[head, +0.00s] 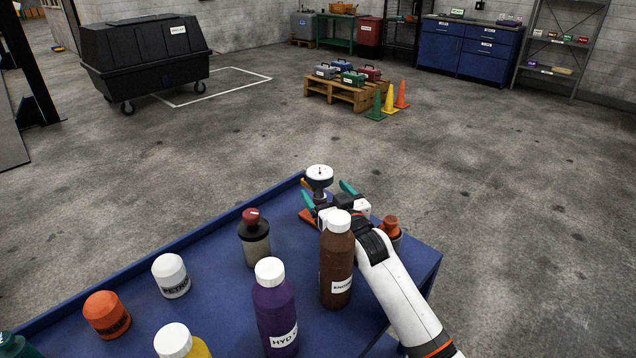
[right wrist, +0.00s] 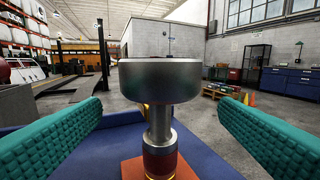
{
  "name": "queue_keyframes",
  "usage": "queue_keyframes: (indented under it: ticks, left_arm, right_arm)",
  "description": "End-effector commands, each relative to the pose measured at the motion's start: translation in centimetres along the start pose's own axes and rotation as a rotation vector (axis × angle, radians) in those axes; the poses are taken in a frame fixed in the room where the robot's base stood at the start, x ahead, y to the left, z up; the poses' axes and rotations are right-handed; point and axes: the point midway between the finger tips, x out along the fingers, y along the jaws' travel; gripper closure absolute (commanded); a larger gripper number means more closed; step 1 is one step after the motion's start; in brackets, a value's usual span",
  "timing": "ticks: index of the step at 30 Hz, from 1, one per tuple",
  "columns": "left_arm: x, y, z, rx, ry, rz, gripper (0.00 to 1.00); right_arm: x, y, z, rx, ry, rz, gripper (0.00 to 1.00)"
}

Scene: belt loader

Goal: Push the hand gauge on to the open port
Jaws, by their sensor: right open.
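The hand gauge (head: 319,176), with a round white dial on a metal stem, stands upright near the blue table's far corner. In the right wrist view the gauge (right wrist: 160,80) shows as a wide grey metal head on a narrower stem, above an orange base (right wrist: 133,168). My right gripper (head: 328,194) is open, its teal fingers on either side of the gauge. In the wrist view there is a clear gap between each finger and the stem. I cannot make out an open port. My left gripper is not in view.
The blue table (head: 215,240) holds a brown bottle (head: 337,262) beside my right arm, a purple bottle (head: 273,310), a red-capped container (head: 254,240), a white one (head: 170,276) and an orange one (head: 107,315). An orange-topped container (head: 390,227) stands right of my gripper.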

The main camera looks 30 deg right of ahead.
Motion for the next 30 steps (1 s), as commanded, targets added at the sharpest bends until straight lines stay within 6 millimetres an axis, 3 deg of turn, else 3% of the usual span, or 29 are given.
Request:
queue_keyframes:
  ticks: [4,12,21,30]
  left_arm:
    - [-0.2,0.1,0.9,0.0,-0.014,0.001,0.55]
    - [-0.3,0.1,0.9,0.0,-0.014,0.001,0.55]
    - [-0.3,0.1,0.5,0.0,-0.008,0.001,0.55]
    - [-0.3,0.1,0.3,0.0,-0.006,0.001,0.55]
  right_arm:
    - [1.9,0.0,0.1,0.0,0.0,0.0,0.16]
    - [5.4,0.0,0.1,0.0,0.0,0.001,0.16]
    - [5.7,0.0,0.1,-0.001,0.0,0.001,0.18]
    - [5.7,0.0,0.1,-0.001,0.0,0.001,0.67]
